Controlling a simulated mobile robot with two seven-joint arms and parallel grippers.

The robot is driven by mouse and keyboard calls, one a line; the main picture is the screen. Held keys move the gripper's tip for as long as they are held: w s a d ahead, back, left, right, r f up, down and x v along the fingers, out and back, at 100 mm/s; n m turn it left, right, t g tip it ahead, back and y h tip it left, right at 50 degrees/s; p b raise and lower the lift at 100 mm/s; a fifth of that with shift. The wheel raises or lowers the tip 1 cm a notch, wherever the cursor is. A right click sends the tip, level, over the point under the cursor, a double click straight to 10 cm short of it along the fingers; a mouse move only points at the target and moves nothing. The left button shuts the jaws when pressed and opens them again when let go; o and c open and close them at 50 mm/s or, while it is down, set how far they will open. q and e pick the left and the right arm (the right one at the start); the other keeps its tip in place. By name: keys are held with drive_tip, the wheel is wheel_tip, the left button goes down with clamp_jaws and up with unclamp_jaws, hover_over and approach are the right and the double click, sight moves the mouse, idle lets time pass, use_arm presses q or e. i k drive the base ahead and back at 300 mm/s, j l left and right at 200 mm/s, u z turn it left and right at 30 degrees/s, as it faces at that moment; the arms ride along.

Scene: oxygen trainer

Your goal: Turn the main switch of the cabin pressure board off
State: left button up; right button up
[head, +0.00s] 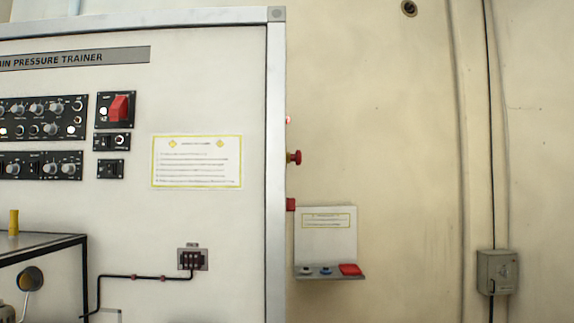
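The cabin pressure board (215,90) is a large white panel on the left in the head view, with a grey title strip (75,58) partly cut off that reads "...IN PRESSURE TRAINER". A large red switch (119,107) sits on a small black plate near the top, with a lit white lamp (103,111) beside it. I cannot tell for certain whether this is the main switch. Two smaller black switch plates, an upper one (112,142) and a lower one (110,169), sit below it. Neither of my grippers is in view.
Black knob panels (40,118) are left of the red switch. A dark-edged table (45,249) stands at lower left. A red mushroom button (295,157) sticks out from the board's right side. A small shelf (330,274) and a grey box (497,272) are farther right.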

sight(291, 203)
drive_tip(key=i+l+u, duration=0.25)
drive_tip(key=u, duration=0.2)
drive_tip(key=i+l+u, duration=0.25)
drive_tip(key=u, duration=0.25)
drive_tip(key=i+l+u, duration=0.1)
drive_tip(key=l+u, duration=0.35)
